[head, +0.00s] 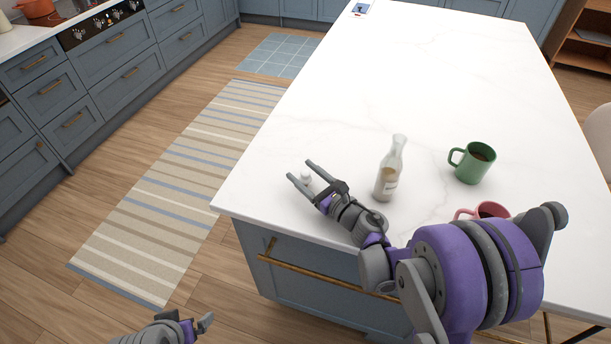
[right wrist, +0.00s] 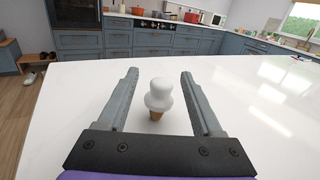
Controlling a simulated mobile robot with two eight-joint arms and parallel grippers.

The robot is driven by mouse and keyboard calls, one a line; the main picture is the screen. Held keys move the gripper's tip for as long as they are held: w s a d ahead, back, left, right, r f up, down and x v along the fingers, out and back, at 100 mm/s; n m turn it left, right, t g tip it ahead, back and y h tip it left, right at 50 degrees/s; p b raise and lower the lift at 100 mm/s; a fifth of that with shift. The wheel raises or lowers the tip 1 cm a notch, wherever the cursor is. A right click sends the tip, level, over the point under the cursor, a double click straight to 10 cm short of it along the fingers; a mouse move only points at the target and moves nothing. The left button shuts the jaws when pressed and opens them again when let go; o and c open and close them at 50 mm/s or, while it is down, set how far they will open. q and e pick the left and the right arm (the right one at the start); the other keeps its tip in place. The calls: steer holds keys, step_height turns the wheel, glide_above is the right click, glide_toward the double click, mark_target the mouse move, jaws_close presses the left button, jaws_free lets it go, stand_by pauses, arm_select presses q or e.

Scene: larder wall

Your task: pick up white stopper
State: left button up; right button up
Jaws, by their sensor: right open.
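The white stopper (right wrist: 158,94) has a rounded white head and a narrow tan lower end. It stands on the white counter between the two fingers of my right gripper (right wrist: 159,76) in the right wrist view, with a gap on each side. In the head view the stopper (head: 306,179) is small and pale between the fingers of the right gripper (head: 300,170), near the counter's left edge. The right gripper is open and holds nothing. My left gripper (head: 204,323) is partly in view at the bottom of the head view, over the floor; its opening is unclear.
A glass bottle (head: 389,170) stands on the counter (head: 430,70) just right of the right gripper. A green mug (head: 472,163) stands farther right, and a pink mug (head: 490,210) is partly hidden by my arm. The counter beyond the stopper is clear.

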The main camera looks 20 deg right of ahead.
mark_target(302, 171)
steer(key=x, duration=0.3)
steer(key=shift+w+d, duration=0.1)
steer(key=shift+w, duration=0.05)
jaws_close()
